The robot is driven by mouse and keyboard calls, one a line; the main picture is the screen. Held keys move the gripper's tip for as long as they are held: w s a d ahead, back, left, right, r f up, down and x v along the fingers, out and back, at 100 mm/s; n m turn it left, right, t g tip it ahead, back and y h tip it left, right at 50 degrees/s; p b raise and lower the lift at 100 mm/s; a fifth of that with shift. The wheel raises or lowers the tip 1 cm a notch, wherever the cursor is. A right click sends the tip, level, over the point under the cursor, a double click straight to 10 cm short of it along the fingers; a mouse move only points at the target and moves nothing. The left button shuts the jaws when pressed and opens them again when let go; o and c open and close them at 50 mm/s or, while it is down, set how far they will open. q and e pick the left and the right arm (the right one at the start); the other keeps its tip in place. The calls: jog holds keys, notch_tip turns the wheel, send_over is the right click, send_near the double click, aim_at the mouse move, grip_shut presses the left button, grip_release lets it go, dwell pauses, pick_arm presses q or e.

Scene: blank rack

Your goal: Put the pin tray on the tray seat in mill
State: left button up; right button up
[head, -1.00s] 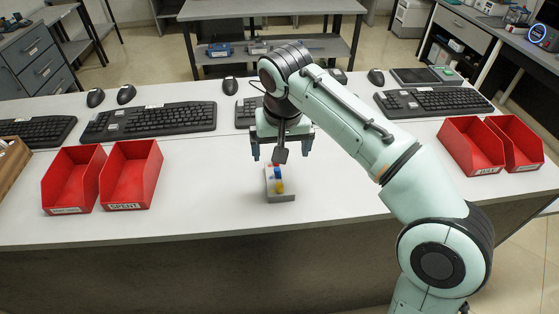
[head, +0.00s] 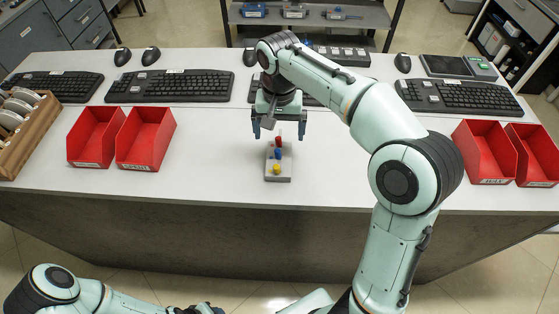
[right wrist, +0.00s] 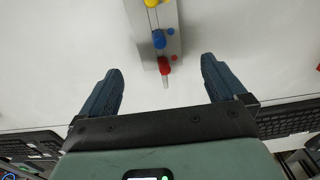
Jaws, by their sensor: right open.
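The pin tray (head: 278,179) is a small grey block with red, blue and yellow pins, resting on the white table near its front edge. It also shows at the top of the right wrist view (right wrist: 170,18), with the red pin (right wrist: 163,66) nearest the gripper. My right gripper (head: 279,132) is open and empty, just behind the tray's red end, with its fingers spread wider than the tray. Its fingers also show in the right wrist view (right wrist: 160,78). Part of my left arm shows at bottom left, but its gripper does not. I cannot identify the mill or its seat.
Red bins stand at left (head: 146,140) and right (head: 486,152). A wooden rack (head: 28,132) is at the left edge. Keyboards (head: 180,86) and mice line the back of the table. A grey shelf (head: 310,17) with small devices stands behind. The table around the tray is clear.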

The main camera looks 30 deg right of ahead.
aim_at(279, 145)
jog(key=shift+w+d+f, duration=0.1)
jog(key=shift+w+f, duration=0.1)
jog(key=shift+f, duration=0.95)
notch_tip(279, 145, down, 4)
jog(key=shift+f+b, duration=0.2)
jog(key=shift+b, duration=0.2)
jog(key=shift+r, duration=0.1)
jog(key=c, duration=1.3)
